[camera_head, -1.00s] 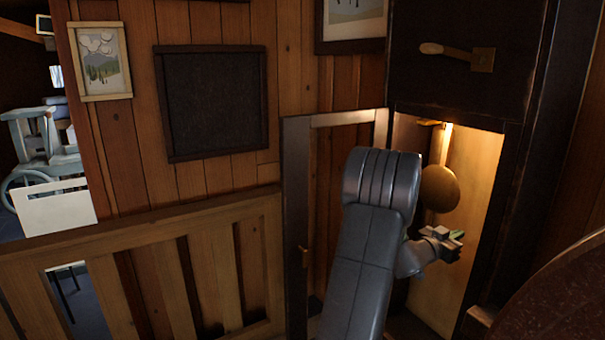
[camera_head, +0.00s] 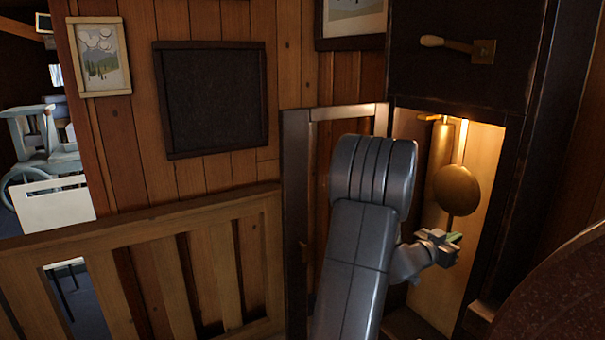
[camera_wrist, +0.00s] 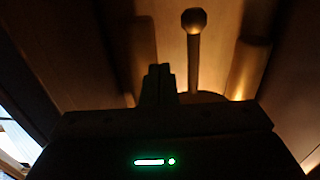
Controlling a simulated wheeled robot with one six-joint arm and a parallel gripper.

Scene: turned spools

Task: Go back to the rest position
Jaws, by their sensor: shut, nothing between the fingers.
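My gripper (camera_head: 452,246) is in front of the open, lit clock case, at the right of the head view. It is shut with nothing between its fingers; the closed fingers also show in the wrist view (camera_wrist: 158,84). A round brass pendulum bob (camera_head: 457,190) hangs in the case just above my gripper, apart from it in the picture. A brass cylinder (camera_head: 441,158) hangs behind the bob, and a brass-coloured cylinder shows at the right of the wrist view (camera_wrist: 247,70).
The framed case door (camera_head: 296,215) stands open left of my arm. A dark upper cabinet (camera_head: 450,75) with a wooden-handled lever (camera_head: 458,46) is above. A wooden railing (camera_head: 150,225) runs along the left. A dark reddish rounded surface (camera_head: 560,295) is at the lower right.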

